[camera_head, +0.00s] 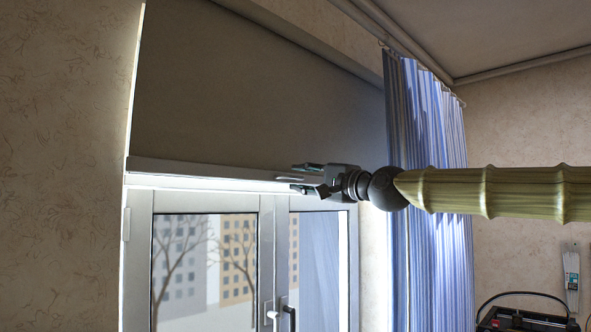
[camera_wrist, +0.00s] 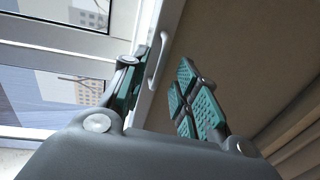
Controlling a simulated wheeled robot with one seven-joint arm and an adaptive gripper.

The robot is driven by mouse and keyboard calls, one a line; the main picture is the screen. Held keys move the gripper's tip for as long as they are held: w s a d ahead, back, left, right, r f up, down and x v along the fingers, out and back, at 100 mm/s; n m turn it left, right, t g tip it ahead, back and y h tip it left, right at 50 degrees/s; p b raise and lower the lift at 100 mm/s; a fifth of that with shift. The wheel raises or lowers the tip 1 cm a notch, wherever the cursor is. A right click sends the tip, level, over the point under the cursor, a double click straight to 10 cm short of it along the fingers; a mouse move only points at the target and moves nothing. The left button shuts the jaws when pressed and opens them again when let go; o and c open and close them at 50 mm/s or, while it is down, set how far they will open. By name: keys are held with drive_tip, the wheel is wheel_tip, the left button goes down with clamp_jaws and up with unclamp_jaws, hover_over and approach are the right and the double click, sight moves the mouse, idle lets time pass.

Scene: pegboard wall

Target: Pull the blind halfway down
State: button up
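The blind (camera_head: 250,90) is a dark grey-brown sheet covering the upper part of the window, with a pale bottom bar (camera_head: 200,171) just above the window panes. A small light handle (camera_head: 288,179) is on the bar; it also shows in the wrist view (camera_wrist: 156,68). My gripper (camera_head: 299,178) reaches in from the right at the bar's height. In the wrist view its two green-padded fingers (camera_wrist: 167,62) stand apart, with the handle in the gap between them. I see no clear contact between the fingers and the handle.
A blue striped curtain (camera_head: 428,110) hangs behind my arm on the right. A black device (camera_head: 525,322) is at the lower right.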

sight(296, 178)
drive_tip(key=shift+p+x, duration=0.75)
drive_tip(key=shift+x, duration=1.05)
clamp_jaws()
